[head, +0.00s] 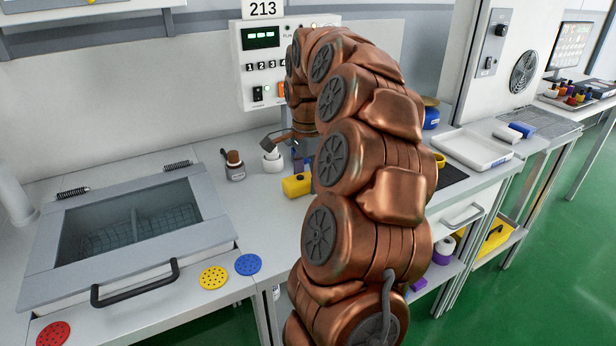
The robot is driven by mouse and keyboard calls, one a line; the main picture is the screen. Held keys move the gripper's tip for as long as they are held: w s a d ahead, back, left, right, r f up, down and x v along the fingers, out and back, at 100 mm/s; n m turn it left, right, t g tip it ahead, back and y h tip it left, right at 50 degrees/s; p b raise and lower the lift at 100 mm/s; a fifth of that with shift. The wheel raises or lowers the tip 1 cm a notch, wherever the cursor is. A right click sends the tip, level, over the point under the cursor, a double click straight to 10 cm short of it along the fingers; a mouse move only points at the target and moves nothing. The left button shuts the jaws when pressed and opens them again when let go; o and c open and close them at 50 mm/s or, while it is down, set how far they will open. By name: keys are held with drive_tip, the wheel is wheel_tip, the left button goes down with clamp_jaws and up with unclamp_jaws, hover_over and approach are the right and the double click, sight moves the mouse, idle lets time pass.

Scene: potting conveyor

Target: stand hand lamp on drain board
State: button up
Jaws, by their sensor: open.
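My gripper (289,150) is partly visible left of my copper-coloured arm, low over the back of the bench. It is open; its far side is hidden by my arm. A yellow block-like object (297,186), possibly the hand lamp, stands on the bench just in front of and below the gripper, apart from it as far as I can see. Its right end is close to my arm. A grey ribbed board (545,122), which looks like the drain board, lies on the right bench beyond a white tray.
A jar with a brush (234,166) and a small white pot (272,160) stand left of the gripper. A lidded basin (130,226) fills the left bench. The white tray (470,149) and a blue-and-white item (520,130) lie near the ribbed board. A control box (262,75) stands behind.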

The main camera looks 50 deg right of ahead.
sight(307, 176)
wheel_tip(307, 176, up, 12)
idle(0.7)
idle(0.6)
